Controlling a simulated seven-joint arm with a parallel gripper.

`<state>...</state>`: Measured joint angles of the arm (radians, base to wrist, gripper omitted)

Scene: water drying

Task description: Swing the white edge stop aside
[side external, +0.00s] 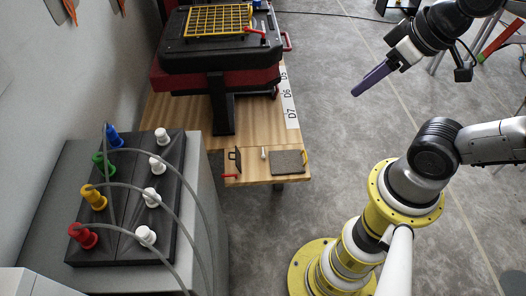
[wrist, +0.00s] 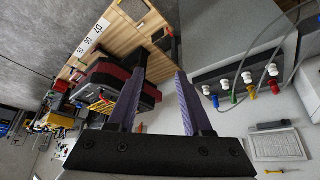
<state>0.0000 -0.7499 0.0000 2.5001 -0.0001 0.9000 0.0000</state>
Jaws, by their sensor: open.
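A small white upright piece (side external: 264,153), which looks like the white edge stop, stands near the front edge of the wooden table (side external: 180,112). It lies just left of a grey pad (side external: 287,163). I cannot make the white piece out in the wrist view. My gripper (side external: 356,93) has purple fingers and is held in the air to the right of the table, well apart from the white piece. In the wrist view my gripper (wrist: 160,66) is open, with nothing between its fingers.
A black and red machine with a yellow grid (side external: 218,20) stands on the table's back part. A black-handled piece with a red end (side external: 232,166) lies left of the white piece. A grey cabinet with coloured connectors and cables (side external: 93,197) stands at the left.

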